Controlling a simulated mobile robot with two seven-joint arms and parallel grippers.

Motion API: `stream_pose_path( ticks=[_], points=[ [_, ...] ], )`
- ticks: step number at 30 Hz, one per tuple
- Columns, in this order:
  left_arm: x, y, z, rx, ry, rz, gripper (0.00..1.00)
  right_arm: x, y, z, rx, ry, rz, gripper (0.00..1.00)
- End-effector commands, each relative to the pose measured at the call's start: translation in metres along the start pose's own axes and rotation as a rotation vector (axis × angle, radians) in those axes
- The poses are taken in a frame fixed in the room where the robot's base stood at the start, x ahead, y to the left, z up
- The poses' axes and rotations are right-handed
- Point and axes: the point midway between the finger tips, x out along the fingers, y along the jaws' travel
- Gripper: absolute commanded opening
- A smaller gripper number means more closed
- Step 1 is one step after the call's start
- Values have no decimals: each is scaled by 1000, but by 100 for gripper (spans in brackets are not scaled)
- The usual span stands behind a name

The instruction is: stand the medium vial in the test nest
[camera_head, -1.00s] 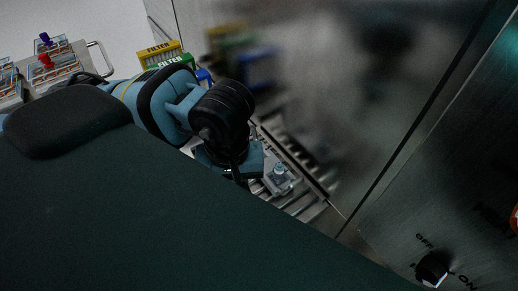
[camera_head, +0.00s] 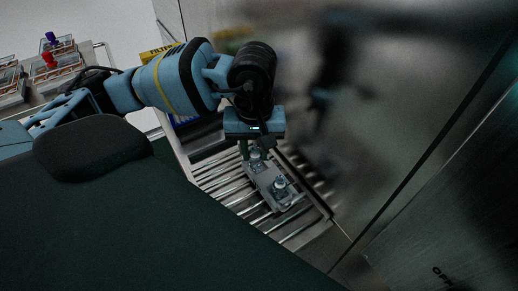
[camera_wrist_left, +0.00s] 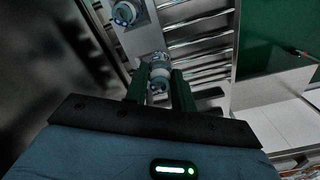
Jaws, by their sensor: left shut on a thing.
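My left gripper (camera_head: 257,151) points down over the near-upper end of a grey block, which looks like the test nest (camera_head: 267,178). It is shut on a small pale vial, the medium vial (camera_wrist_left: 158,70), which shows between the two green-grey fingers in the left wrist view. In that view my left gripper (camera_wrist_left: 160,90) has the vial at the block's end (camera_wrist_left: 143,40). I cannot tell whether the vial is seated or just above it. A second small round-topped piece (camera_head: 280,186) stands at the block's other end and also shows in the wrist view (camera_wrist_left: 125,12). My right gripper is out of view.
The block lies on a rack of metal rods (camera_head: 235,190). A brushed steel wall (camera_head: 390,110) with blurred reflections rises close on the right. A yellow filter box (camera_head: 158,54) is behind my arm. Trays with a red piece (camera_head: 48,56) and a blue one (camera_head: 51,37) are far left.

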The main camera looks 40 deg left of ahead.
Motion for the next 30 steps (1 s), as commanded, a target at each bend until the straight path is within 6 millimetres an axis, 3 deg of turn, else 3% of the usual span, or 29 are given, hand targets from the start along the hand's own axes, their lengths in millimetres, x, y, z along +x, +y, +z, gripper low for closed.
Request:
stream_pose_path(
  ticks=[7, 14, 23, 30],
  points=[
    [2, 10, -23, 0, 1, 2, 4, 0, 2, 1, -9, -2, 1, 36],
    [6, 10, -23, 1, -1, 0, 4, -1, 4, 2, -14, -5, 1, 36],
    [37, 10, -23, 0, 0, 0, 4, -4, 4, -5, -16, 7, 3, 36],
    [38, 10, -23, 1, -1, 0, 4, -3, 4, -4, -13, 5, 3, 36]
  ],
)
